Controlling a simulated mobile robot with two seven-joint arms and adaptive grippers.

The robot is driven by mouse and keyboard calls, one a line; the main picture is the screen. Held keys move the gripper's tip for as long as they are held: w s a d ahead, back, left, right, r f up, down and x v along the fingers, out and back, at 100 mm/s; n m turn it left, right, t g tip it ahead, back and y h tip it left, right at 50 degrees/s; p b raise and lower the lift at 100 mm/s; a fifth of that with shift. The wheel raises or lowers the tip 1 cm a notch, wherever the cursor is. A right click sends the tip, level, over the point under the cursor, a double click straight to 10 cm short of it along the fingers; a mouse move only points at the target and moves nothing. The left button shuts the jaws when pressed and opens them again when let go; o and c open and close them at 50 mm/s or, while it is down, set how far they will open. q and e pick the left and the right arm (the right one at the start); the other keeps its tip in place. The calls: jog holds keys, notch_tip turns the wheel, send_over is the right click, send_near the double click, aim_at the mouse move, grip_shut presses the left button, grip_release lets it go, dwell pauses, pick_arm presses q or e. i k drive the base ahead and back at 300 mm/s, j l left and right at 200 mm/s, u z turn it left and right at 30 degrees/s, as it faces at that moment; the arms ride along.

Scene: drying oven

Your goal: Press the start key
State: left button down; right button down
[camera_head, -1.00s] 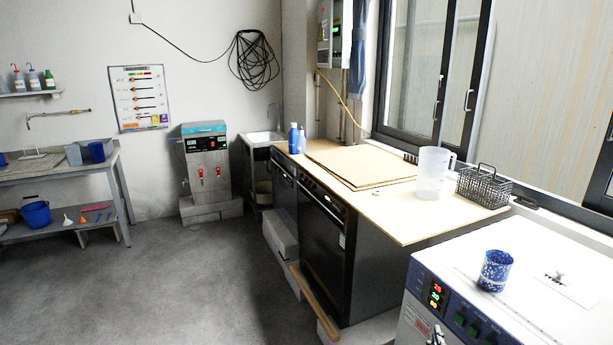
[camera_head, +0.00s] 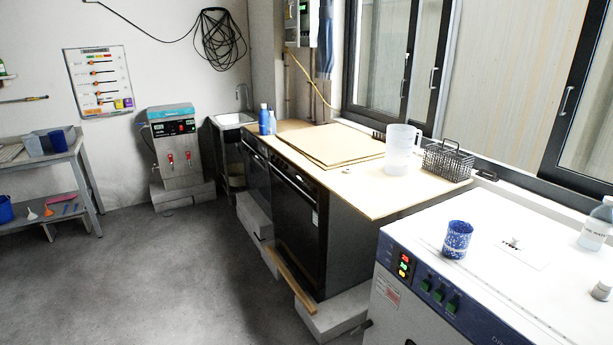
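The drying oven (camera_head: 470,285) stands at the lower right, a white cabinet with a dark blue control panel (camera_head: 425,290) on its front. The panel has a lit display (camera_head: 404,266) with red, green and yellow readouts. The oven's lower front is cut off by the frame edge. Neither of my grippers is in view.
On the oven top stand a blue speckled cup (camera_head: 457,240), a clear bottle (camera_head: 596,225) and a small jar (camera_head: 602,289). Behind it a wooden counter (camera_head: 400,203) holds a clear jug (camera_head: 401,150) and a wire basket (camera_head: 446,163). The grey floor (camera_head: 190,280) at left is open.

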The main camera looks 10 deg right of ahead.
aim_at(452, 306)
jog(key=k+l+z, duration=0.1)
jog(key=z, duration=1.15)
